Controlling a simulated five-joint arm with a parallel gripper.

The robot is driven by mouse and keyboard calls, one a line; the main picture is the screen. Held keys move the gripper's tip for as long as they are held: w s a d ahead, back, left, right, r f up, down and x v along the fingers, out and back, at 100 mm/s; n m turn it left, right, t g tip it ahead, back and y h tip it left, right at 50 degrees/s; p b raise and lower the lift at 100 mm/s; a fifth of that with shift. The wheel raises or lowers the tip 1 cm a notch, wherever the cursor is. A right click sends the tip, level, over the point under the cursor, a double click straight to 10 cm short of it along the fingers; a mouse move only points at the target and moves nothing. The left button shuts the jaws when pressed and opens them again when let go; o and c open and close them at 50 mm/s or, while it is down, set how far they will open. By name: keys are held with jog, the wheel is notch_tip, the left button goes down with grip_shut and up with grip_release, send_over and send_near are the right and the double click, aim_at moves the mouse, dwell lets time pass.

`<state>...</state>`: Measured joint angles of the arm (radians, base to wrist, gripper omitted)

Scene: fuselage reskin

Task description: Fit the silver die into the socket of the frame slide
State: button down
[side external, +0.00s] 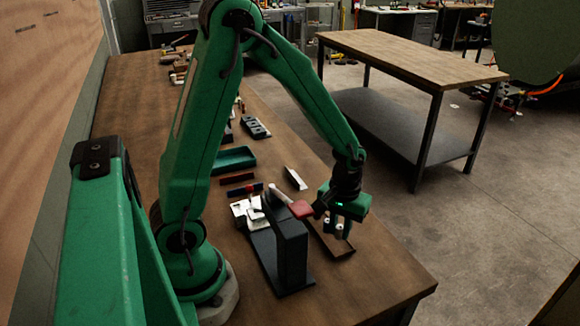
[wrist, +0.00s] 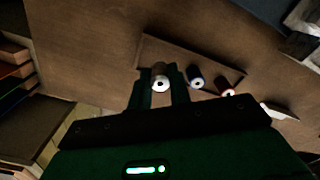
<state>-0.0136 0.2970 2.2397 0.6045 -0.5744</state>
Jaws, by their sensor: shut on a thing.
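My gripper (wrist: 161,92) is shut on the silver die (wrist: 160,82), a small pale cylinder with a dark hole in its end, standing between the two fingers. In the side view my gripper (side external: 338,227) is low over the right part of the bench, at the brown tray (side external: 342,252). A dark upright frame (side external: 290,243) on a flat base, with a silver lever and red grip, stands just left of my gripper. I take it for the frame with the slide; its socket cannot be made out.
A green tray (side external: 233,160), a pale angled strip (side external: 294,178) and a dark block with holes (side external: 255,128) lie farther back. The front right bench is clear.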

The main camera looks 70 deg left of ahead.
notch_tip(320, 180, up, 7)
jog(key=shift+r, duration=0.2)
dwell(0.7)
jog(key=w+r+m, duration=0.6)
jog(key=r, duration=0.2)
jog(key=shift+d+m, duration=0.25)
jog(key=shift+m, duration=0.15)
jog(key=shift+s+f, duration=0.1)
jog(key=n, duration=0.7)
send_over(340, 227)
jog(key=shift+f, duration=3.95)
jog(key=shift+f, duration=0.1)
jog(key=shift+f, duration=4.7)
jog(key=shift+f, duration=0.15)
